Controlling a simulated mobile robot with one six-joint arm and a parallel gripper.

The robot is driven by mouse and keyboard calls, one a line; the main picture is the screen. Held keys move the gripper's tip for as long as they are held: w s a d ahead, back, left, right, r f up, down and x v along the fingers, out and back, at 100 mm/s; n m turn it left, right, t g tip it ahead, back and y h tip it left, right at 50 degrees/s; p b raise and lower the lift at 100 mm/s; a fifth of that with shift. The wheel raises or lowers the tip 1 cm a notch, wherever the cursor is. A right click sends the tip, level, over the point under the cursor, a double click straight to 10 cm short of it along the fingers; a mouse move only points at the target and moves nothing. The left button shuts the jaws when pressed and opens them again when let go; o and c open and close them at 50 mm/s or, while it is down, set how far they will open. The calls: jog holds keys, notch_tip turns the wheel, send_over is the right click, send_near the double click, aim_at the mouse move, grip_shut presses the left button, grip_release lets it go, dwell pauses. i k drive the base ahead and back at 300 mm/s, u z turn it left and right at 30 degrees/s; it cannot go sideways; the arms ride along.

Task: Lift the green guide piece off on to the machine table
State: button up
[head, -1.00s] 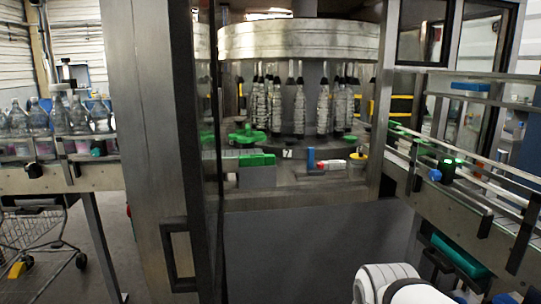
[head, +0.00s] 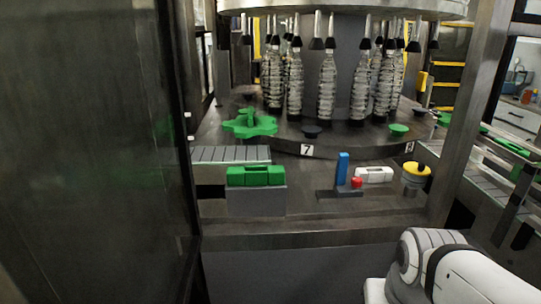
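The green guide piece (head: 256,176) is a block with a recessed middle. It sits on top of a grey support block (head: 256,201) at the front left of the machine table, in front of a short conveyor. The machine table (head: 340,208) is a dark metal surface with bare room to the right of the support block. My gripper is not in view. Part of my white arm (head: 462,275) shows at the lower right, outside the machine's front edge and apart from the guide piece.
A green star wheel (head: 250,123) stands behind the guide piece. Several bottles (head: 327,87) hang around the carousel. A blue upright block (head: 342,168), a red knob (head: 356,183), a white block (head: 374,174) and a yellow-topped cylinder (head: 416,175) stand at the right. A dark door panel (head: 95,150) fills the left.

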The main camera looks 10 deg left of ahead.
aim_at(252, 175)
jog(key=u, duration=0.35)
jog(key=i, duration=0.9)
jog(key=u, duration=0.55)
jog(key=k, duration=0.9)
jog(key=u, duration=0.15)
jog(key=i, duration=0.9)
jog(key=z, duration=0.05)
